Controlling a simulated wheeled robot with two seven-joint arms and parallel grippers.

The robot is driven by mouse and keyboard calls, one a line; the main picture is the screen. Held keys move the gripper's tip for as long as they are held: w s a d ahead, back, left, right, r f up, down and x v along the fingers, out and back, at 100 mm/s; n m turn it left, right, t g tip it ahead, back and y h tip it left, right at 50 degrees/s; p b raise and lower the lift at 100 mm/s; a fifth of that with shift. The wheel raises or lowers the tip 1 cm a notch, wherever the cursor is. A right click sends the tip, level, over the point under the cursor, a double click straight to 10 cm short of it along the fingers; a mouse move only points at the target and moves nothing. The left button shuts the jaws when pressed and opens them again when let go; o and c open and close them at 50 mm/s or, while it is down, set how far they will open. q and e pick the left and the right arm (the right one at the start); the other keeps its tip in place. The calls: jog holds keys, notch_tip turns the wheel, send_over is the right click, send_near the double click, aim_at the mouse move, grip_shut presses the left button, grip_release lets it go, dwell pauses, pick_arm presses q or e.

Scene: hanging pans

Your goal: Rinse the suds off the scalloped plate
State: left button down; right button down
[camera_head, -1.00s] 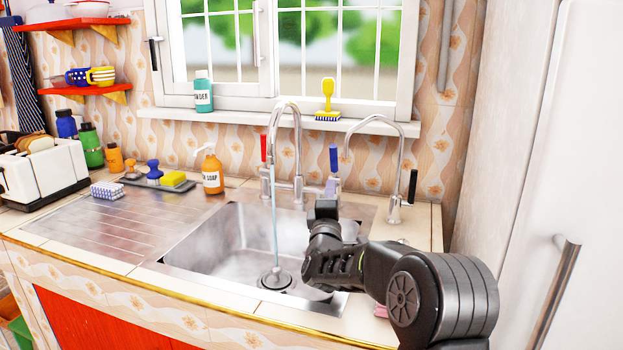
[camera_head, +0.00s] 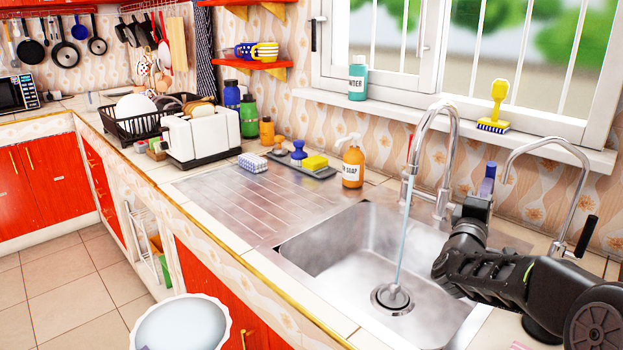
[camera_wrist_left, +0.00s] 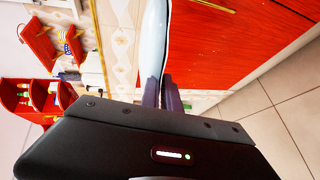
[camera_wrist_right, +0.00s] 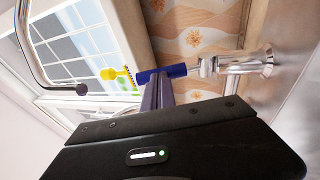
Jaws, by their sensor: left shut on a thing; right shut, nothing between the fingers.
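The scalloped plate (camera_head: 182,325) is white with a wavy rim. It is low at the bottom edge of the head view, in front of the red cabinets. In the left wrist view the plate (camera_wrist_left: 154,45) shows edge-on, and my left gripper (camera_wrist_left: 170,92) is shut on its rim. I cannot make out suds on it. Water (camera_head: 404,235) runs from the sink tap (camera_head: 437,115) into the steel sink (camera_head: 345,245). My right gripper (camera_head: 475,212) is shut and empty beside the blue tap handle (camera_head: 490,170); its fingers (camera_wrist_right: 157,92) also show close to that handle in the right wrist view.
An orange soap bottle (camera_head: 353,165) stands behind the sink. The steel drainboard (camera_head: 245,200) left of the sink is bare. A toaster (camera_head: 203,137) and a dish rack (camera_head: 130,125) stand farther left. A second, thin tap (camera_head: 575,190) rises at the right.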

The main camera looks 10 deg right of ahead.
pick_arm(q)
jog(key=shift+w+d+r, duration=0.15)
pick_arm(e)
jog(key=shift+r, duration=0.1)
